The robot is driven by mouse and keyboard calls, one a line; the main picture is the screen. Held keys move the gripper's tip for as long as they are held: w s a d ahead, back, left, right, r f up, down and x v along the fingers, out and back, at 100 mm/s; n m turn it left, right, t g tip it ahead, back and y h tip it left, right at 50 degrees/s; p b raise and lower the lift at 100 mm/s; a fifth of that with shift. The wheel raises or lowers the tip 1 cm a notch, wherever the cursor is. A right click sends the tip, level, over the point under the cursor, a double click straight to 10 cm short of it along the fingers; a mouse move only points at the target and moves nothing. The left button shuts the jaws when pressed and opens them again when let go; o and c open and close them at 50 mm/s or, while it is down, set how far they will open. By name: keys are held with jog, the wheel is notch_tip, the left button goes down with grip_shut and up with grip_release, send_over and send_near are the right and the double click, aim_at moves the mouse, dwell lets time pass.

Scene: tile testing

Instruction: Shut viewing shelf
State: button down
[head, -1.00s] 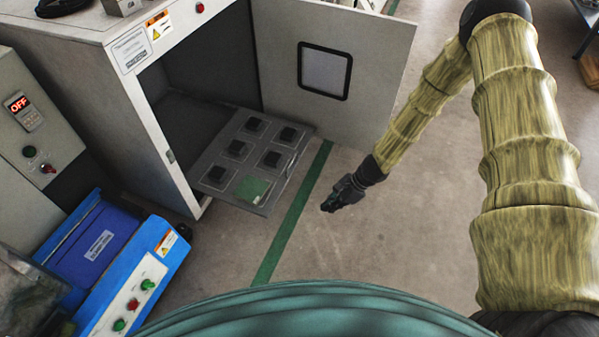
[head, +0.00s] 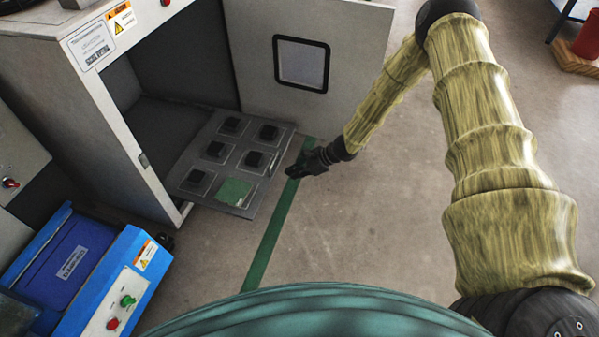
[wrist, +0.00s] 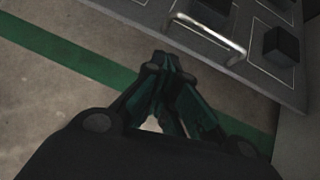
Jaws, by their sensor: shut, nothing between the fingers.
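The viewing shelf (head: 215,185) is a grey tray with several dark square blocks and one green tile (head: 234,192). It sticks out of the open front of the white cabinet (head: 110,100). A metal handle (wrist: 207,35) runs along the shelf's front edge in the wrist view; it also shows in the head view (head: 276,162). My gripper (head: 290,172) is shut and empty, just right of the shelf's front edge. In the wrist view my gripper (wrist: 160,62) points toward the handle, with a small gap in the picture. Whether they touch cannot be told.
The cabinet door (head: 310,65) with a small window stands swung open behind the shelf. A blue machine (head: 85,270) with buttons stands at lower left. A green floor line (head: 268,245) crosses the open floor. A red container (head: 588,38) stands at upper right.

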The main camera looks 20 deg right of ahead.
jog(key=shift+w+a+f+b, duration=0.1)
jog(key=shift+w+a+b, duration=0.3)
jog(key=shift+a, duration=0.35)
jog(key=shift+w+a+f+b, duration=0.15)
jog(key=shift+w+a+b, duration=0.15)
jog(key=shift+a, duration=0.5)
jog(key=shift+w+a+f+b, duration=0.1)
jog(key=shift+w+a+b, duration=0.3)
jog(key=shift+a, duration=0.35)
jog(key=shift+s, duration=0.1)
